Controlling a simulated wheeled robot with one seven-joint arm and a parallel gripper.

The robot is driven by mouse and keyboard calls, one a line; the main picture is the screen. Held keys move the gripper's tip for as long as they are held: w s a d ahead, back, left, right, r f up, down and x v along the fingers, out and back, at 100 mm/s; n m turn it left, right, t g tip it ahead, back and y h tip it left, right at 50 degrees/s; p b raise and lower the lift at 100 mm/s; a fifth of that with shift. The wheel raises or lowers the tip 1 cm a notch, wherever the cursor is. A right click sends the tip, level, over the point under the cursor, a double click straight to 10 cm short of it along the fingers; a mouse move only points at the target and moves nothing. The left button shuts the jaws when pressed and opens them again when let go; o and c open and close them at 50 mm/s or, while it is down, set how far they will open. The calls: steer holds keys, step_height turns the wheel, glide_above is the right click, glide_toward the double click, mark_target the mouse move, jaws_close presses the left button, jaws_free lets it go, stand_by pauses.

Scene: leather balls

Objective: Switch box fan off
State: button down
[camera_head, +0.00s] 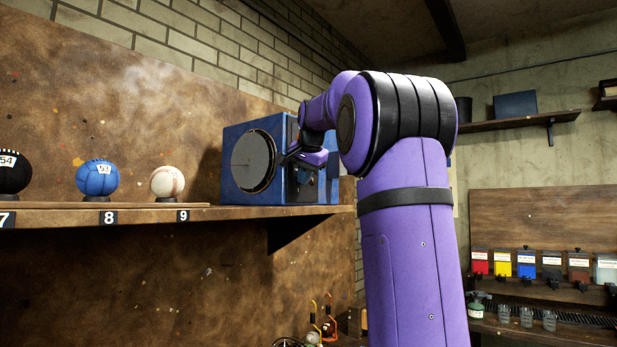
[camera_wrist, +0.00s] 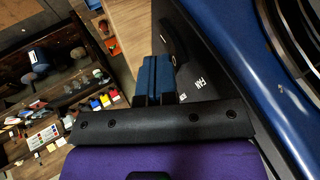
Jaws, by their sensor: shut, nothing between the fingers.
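The box fan (camera_head: 232,185) is a blue box with a round dark grille, standing at the right end of the wall shelf. Its blue front and part of the round grille fill the right side of the wrist view (camera_wrist: 225,45). A dark panel (camera_wrist: 205,100) on it carries white lettering that seems to read "FAN", with a black curved part (camera_wrist: 173,38), perhaps the switch, above it. My gripper (camera_wrist: 157,62) has blue fingers that are shut and empty, just left of this part. Contact cannot be told. In the head view my arm hides part of the fan's right side.
The shelf (camera_head: 150,215) also holds a white ball (camera_head: 167,182), a blue ball (camera_head: 97,178) and a black ball (camera_head: 12,172), left of the fan. A far bench with coloured boxes (camera_head: 527,263) stands at right. Space in front of the shelf looks free.

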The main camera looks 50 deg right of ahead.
steer(key=shift+w+a+r, duration=0.1)
steer(key=shift+w, duration=0.2)
stand_by(0.4)
steer(key=shift+r, duration=0.8)
